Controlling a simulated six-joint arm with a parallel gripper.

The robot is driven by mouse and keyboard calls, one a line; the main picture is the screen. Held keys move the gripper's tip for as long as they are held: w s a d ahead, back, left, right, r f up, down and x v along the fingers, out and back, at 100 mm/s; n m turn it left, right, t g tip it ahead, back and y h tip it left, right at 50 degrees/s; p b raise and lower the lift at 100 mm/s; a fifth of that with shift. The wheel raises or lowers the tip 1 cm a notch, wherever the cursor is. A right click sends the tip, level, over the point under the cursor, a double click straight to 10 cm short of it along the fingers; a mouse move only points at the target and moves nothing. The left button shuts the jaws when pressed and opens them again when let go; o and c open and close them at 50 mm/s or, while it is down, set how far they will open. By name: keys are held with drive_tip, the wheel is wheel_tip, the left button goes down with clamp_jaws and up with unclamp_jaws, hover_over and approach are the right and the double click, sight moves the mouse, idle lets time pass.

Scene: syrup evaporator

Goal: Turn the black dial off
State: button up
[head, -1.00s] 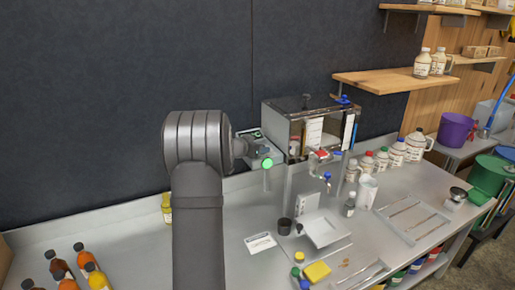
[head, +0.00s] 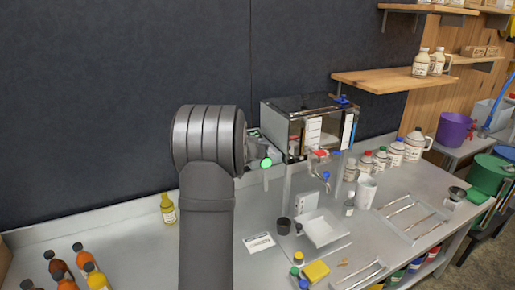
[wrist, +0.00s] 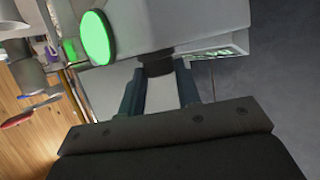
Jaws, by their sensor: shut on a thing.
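The black dial (wrist: 156,65) sticks out of a grey control box at the top middle of the wrist view. My gripper (wrist: 160,78) has its two dark fingers on either side of the dial and is shut on it. The dial's marking is not visible, so I cannot tell its setting. The grey control box (head: 252,150) is fixed at the left side of the steel evaporator (head: 310,120) in the head view. There my arm hides the gripper and the dial.
A round green lit button (wrist: 97,38) is on the box close to the dial; it also glows in the head view (head: 266,162). Several syrup bottles (head: 83,262) stand at the left of the steel counter. A black cup (head: 284,226) and a white tray (head: 322,230) are below the evaporator.

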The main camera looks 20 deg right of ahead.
drive_tip(key=shift+d+r+n+t+y, duration=0.1)
drive_tip(key=shift+r+n+t+y, duration=0.2)
drive_tip(key=shift+n, duration=0.1)
drive_tip(key=shift+f, duration=0.15)
drive_tip(key=o, duration=1)
drive_tip(key=shift+s+f, duration=0.1)
drive_tip(key=shift+c, duration=0.2)
drive_tip(key=v, duration=1.7)
drive_tip(key=shift+s+r, duration=0.2)
drive_tip(key=shift+s, duration=0.05)
drive_tip(key=shift+y, duration=0.3)
